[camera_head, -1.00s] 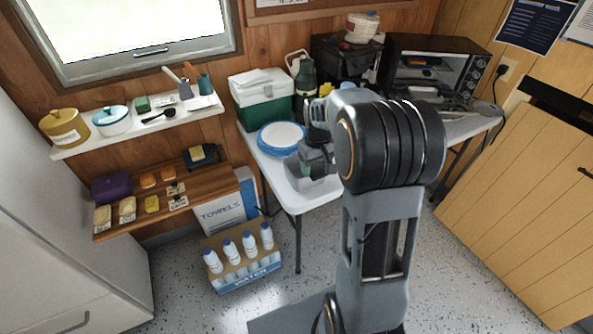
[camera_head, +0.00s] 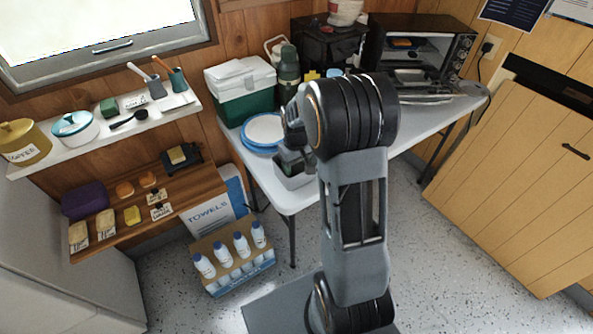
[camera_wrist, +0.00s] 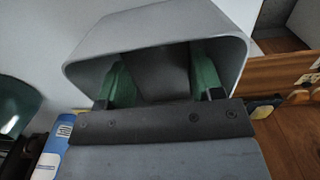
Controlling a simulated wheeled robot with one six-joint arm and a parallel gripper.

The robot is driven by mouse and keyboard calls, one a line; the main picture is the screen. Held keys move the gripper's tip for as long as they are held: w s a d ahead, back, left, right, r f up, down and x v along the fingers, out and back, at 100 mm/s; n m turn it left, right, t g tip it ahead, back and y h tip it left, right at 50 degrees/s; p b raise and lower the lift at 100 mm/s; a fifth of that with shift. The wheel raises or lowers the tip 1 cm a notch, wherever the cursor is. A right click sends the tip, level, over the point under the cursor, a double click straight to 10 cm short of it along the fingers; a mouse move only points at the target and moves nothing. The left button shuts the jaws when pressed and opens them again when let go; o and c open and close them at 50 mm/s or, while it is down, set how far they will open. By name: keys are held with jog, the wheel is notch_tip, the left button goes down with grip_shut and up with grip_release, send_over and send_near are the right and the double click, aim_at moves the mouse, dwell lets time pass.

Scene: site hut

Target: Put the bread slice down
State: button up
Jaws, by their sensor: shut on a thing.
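My gripper (camera_head: 293,167) is low over the table at its front-left part, partly hidden by my arm. In the wrist view, its two green-padded fingers (camera_wrist: 160,88) reach into the mouth of a grey open box (camera_wrist: 215,25). The same box shows in the head view as a pale box (camera_head: 294,181) on the table, below the gripper. The fingers are set apart, as around something between them.
A blue-rimmed plate (camera_head: 264,130) lies left of the gripper, in front of a green-and-white cooler (camera_head: 240,95). A green flask (camera_head: 289,66) and a toaster oven (camera_head: 425,55) stand behind. A wooden shelf (camera_head: 205,190) with food items is at the left.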

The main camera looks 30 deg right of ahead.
aim_at(297, 166)
jog(key=shift+f, duration=1.35)
jog(key=shift+f, duration=0.2)
jog(key=o, duration=0.6)
notch_tip(297, 166, up, 12)
jog(key=shift+f+p, duration=0.1)
jog(key=shift+p, duration=0.5)
jog(key=s+a+r+t, duration=0.1)
jog(key=s+a, duration=0.2)
jog(key=s, duration=0.2)
jog(key=s+a+r+t, duration=0.1)
jog(key=s+a, duration=0.2)
jog(key=s, duration=0.2)
jog(key=s+a+r+m+t, duration=0.1)
jog(key=s+a+r, duration=0.1)
jog(key=s, duration=0.4)
jog(key=shift+a, duration=0.75)
jog(key=shift+r, duration=0.1)
